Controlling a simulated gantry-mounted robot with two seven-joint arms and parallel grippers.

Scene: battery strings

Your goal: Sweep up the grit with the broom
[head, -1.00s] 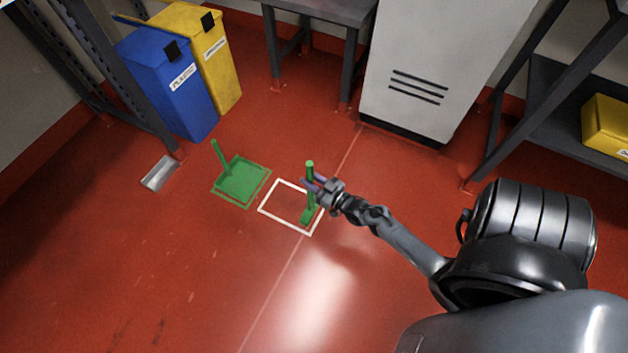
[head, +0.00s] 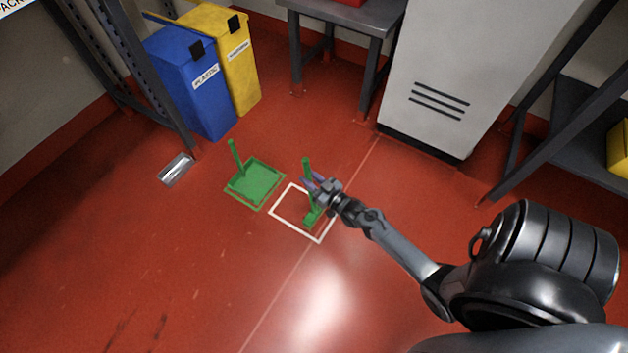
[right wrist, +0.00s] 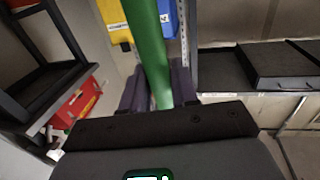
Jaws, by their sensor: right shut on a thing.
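The green broom (head: 307,168) stands nearly upright, its head low over the right part of a white square outline on the red floor. My right gripper (head: 317,186) is shut on its handle. In the right wrist view the green handle (right wrist: 148,50) runs up between the dark fingers (right wrist: 156,88). A green dustpan (head: 255,182) with an upright handle lies on the floor to the left, inside a green outline. I cannot make out any grit for certain. Whether the broom head touches the floor is unclear. My left gripper is not in view.
A blue plastic bin (head: 192,85) and a yellow bin (head: 232,60) stand at the back left. A grey cabinet (head: 440,75) and a table (head: 345,18) are behind. A metal plate (head: 176,169) lies by the left rack post. The front floor is open.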

